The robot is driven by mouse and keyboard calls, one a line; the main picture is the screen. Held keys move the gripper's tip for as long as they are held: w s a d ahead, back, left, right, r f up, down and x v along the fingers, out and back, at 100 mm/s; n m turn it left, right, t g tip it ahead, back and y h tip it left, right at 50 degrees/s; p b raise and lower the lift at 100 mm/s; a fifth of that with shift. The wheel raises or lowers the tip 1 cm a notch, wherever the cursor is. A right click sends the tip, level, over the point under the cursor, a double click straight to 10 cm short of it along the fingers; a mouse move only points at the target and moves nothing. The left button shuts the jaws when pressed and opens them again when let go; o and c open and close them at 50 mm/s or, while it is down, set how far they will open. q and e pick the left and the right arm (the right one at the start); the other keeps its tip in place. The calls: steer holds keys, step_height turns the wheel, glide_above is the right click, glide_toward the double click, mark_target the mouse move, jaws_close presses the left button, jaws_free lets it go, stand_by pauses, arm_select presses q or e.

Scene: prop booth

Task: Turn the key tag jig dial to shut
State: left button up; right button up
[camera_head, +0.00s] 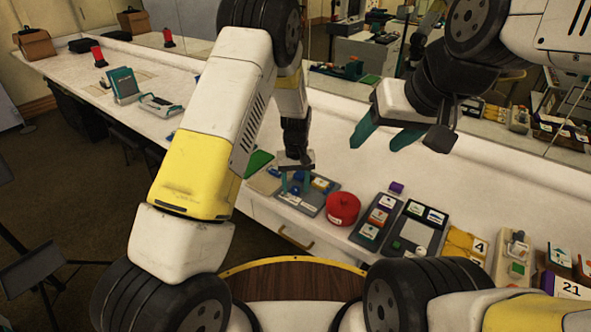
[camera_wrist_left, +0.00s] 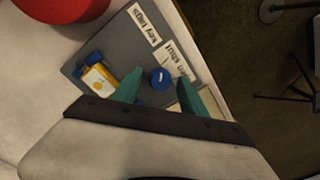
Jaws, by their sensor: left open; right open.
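The key tag jig is a grey board (camera_head: 333,187) on the white counter, also in the left wrist view (camera_wrist_left: 112,52). It carries a round blue dial (camera_wrist_left: 160,78) with a small white mark, white labels reading "KEY TAGS" (camera_wrist_left: 143,24) and "SHUT" with more text (camera_wrist_left: 180,58), and a yellow and blue piece (camera_wrist_left: 97,80). My left gripper (camera_head: 296,183) is over the jig, its teal fingers open. In the left wrist view the dial shows between the fingertips; I cannot tell whether they touch it. My right gripper (camera_head: 378,136) is open and empty, raised above the counter.
A red round container (camera_head: 342,208) stands right beside the jig. Further right are a dark tray of labelled blocks (camera_head: 377,217), another grey board (camera_head: 412,234) and yellow envelopes (camera_head: 462,245). The counter's far left holds a teal stand (camera_head: 124,86). The counter behind the jig is clear.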

arm_select(q)
steer(key=shift+r, duration=0.1)
step_height(320, 180, up, 8)
steer(key=shift+f, duration=0.15)
stand_by(0.4)
step_height(320, 180, up, 10)
steer(key=t+h, duration=0.1)
glide_above(296, 188)
steer(key=s+a, duration=0.3)
steer(key=a, duration=0.1)
steer(key=s+a+r+t+h, duration=0.1)
steer(key=s+a+r, duration=0.4)
steer(key=r, duration=0.4)
steer(key=s+a+r+m+t, duration=0.1)
steer(key=s+r, duration=0.3)
steer(key=s, duration=0.5)
steer(key=s+a+r+t, duration=0.3)
steer(key=s+a, duration=0.1)
steer(key=s, duration=0.6)
steer(key=shift+a+r+m, duration=0.2)
steer(key=shift+r+m, duration=0.2)
arm_select(e)
steer(key=shift+c, duration=0.5)
